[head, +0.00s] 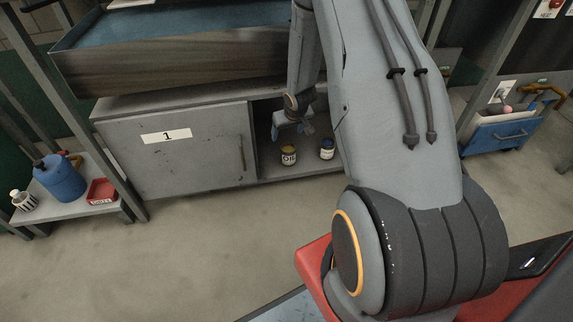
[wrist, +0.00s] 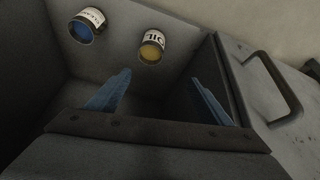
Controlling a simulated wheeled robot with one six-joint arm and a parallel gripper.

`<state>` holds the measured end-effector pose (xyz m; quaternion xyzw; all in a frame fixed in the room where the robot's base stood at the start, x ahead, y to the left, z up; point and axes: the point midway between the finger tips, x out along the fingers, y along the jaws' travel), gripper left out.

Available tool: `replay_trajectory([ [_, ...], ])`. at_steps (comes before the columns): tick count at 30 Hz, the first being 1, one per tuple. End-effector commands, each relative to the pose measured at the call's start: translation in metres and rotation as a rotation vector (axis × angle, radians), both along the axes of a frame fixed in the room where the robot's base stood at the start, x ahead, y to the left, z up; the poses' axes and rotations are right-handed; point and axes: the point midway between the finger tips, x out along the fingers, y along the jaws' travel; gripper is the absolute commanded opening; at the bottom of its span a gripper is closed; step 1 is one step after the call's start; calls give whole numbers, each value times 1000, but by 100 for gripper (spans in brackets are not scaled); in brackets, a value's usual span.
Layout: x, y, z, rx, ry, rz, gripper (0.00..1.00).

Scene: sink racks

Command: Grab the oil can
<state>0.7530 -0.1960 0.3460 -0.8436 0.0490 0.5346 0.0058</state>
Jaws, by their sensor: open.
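The oil can (head: 289,155) is a small yellow can with a white label, on the floor of the open cabinet compartment. In the wrist view the oil can (wrist: 152,46) shows near the top centre, with its yellow end and part of the "OIL" label visible. My gripper (head: 292,129) is at the compartment opening, above the oil can in the head view. In the wrist view my gripper (wrist: 162,82) has its two blue fingers wide apart and nothing between them. The oil can lies beyond the fingertips, apart from them.
A blue can (head: 327,149) with a white label stands right of the oil can; it also shows in the wrist view (wrist: 82,28). The grey cabinet door (head: 180,150), marked 1, borders the opening on the left. A low shelf (head: 80,215) at left holds a blue jug (head: 59,181).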

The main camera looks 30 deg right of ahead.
Motion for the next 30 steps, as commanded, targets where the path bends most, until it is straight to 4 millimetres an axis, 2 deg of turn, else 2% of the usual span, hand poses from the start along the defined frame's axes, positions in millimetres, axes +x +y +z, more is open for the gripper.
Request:
replay_trajectory([
  [1, 8, -7, -36, 7, -12, -1, 73],
  [3, 16, -14, -64, 15, -32, 0, 73],
  [6, 24, -22, -96, 24, -55, 3, 73],
  [9, 29, -26, -115, 31, -71, 5, 73],
  [18, 42, -30, -144, 36, -81, 8, 73],
  [25, 49, -33, -157, 36, -81, 6, 73],
  [30, 57, -39, -176, 36, -81, 6, 73],
])
